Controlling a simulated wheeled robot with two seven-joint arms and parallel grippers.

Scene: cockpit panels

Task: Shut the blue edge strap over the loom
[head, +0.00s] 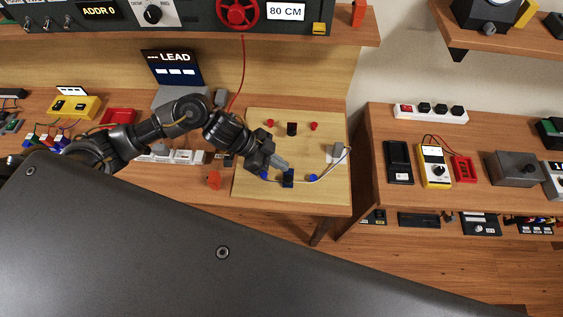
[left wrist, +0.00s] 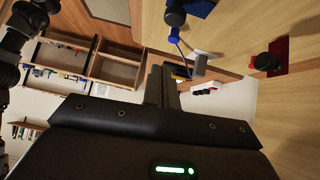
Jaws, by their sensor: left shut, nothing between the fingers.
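A pale wooden board (head: 250,150) lies on the bench. A dark blue strap piece (head: 288,178) sits near its front edge, between two blue knobs (head: 264,175) (head: 313,178). A pale cable (head: 332,168), likely the loom, curves from a grey block (head: 338,152) at the right towards the blue strap. I cannot tell whether the strap is open or closed. My left gripper (head: 285,167) is shut and empty, just above and behind the blue strap; contact is unclear. In the left wrist view its fingers (left wrist: 161,84) are together, and blue parts (left wrist: 199,8) show at the top.
An orange-red object (head: 214,179) lies left of the board. A second bench (head: 460,198) with a yellow meter (head: 434,165) stands right, across a gap.

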